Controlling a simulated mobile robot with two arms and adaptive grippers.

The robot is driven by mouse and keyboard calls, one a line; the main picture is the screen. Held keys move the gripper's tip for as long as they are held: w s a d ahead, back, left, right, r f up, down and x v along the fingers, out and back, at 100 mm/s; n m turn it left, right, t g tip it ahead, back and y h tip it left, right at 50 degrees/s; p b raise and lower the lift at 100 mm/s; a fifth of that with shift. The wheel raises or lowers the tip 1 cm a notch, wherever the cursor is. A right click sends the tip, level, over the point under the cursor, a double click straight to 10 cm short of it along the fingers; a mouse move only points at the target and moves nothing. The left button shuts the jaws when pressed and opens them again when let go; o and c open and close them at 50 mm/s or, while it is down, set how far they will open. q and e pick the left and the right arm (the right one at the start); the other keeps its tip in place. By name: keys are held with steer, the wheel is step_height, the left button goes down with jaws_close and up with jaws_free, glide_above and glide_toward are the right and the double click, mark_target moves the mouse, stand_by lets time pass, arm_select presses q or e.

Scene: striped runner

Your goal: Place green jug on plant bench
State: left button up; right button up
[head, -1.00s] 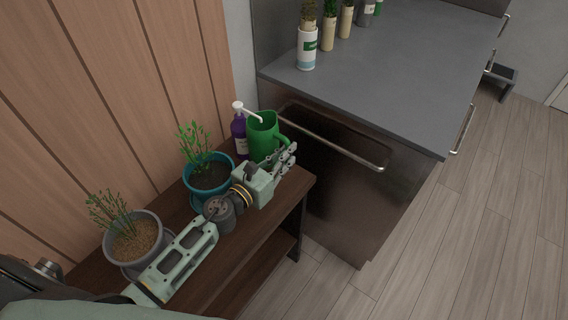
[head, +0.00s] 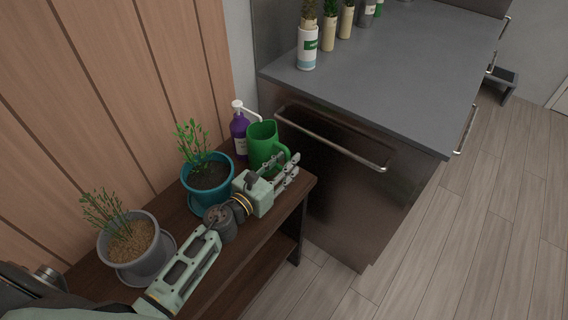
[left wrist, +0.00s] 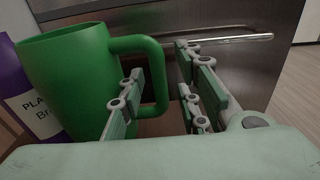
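The green jug (head: 264,147) stands upright at the far right end of the dark wooden plant bench (head: 262,231), beside a purple pump bottle. Its handle faces my left gripper (head: 284,174). In the left wrist view the jug (left wrist: 66,82) fills the left side. The left gripper (left wrist: 163,97) is open there, with its fingers apart and the upright part of the handle showing between them. The jug's base is partly hidden by the gripper and the teal pot. My right gripper is not in view.
The purple pump bottle (head: 239,136) is close behind the jug. A teal pot (head: 209,190) and a grey pot (head: 150,262) with plants stand along the bench. A metal-fronted counter (head: 345,190) with a bar handle is just right of the bench.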

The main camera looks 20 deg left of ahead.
arm_select(q)
steer(key=shift+s+a, duration=0.1)
steer(key=shift+s, duration=0.1)
steer(key=b+v, duration=0.2)
steer(key=v, duration=0.8)
steer(key=shift+s, duration=0.25)
steer(key=shift+s+a+r, duration=0.15)
steer(key=shift+s+a, duration=0.1)
steer(key=shift+s, duration=0.25)
